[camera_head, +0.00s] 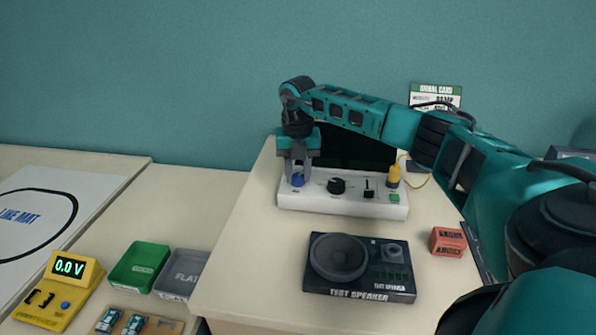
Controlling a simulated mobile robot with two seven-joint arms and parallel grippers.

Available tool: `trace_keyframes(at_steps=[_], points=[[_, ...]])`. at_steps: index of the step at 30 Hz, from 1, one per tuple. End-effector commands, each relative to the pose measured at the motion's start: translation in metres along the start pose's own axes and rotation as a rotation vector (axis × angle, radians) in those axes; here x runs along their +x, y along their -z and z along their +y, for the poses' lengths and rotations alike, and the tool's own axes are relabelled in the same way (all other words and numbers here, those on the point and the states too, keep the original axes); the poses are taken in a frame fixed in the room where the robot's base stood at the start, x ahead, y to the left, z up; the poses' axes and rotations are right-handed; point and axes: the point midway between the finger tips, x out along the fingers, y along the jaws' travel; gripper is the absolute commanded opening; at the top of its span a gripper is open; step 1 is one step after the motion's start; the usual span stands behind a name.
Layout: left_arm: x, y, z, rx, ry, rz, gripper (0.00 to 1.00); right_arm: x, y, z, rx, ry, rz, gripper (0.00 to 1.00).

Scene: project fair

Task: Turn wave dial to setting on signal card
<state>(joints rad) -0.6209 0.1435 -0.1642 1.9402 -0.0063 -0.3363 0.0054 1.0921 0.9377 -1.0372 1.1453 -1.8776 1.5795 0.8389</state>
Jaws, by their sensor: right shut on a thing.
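A white control box (343,204) stands at the back of the table with a dark screen (350,152) behind it. Its front bears a blue dial (298,180) at the left, a black knob (336,186), a slider (369,187), a green button (395,198) and a yellow post (393,176). The labels are too small to read. My right gripper (298,178) points down and is shut on the blue dial, partly hiding it. The signal card (436,90) stands behind my right arm, which covers its lower part; its setting is not legible. My left gripper is out of view.
A black test speaker (360,286) lies in front of the box. A yellow meter (58,290) reading 0.0 V, a green tray (139,264) and a grey tray (183,268) are at lower left.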

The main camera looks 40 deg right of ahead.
Motion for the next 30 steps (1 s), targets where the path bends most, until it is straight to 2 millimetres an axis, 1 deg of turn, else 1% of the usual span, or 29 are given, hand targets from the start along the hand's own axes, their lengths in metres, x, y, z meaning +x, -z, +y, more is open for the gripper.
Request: trace_keyframes(at_steps=[6, 17, 18, 25, 30], points=[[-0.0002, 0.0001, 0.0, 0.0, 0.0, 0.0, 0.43, -0.0017, -0.0015, 0.0002, 0.03, -0.003, -0.006, 0.03], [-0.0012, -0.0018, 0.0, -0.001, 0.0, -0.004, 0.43, -0.0019, -0.0017, 0.0, 0.033, -0.003, -0.006, 0.03], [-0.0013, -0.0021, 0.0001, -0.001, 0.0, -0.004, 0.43, -0.0019, -0.0017, 0.0, 0.033, -0.003, -0.006, 0.37], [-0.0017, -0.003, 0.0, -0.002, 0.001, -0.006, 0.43, -0.001, -0.0009, -0.0001, 0.031, -0.002, -0.003, 0.59], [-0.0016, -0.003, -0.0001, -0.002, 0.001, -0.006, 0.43, -0.0005, -0.0005, 0.0, 0.03, -0.001, -0.002, 0.59]])
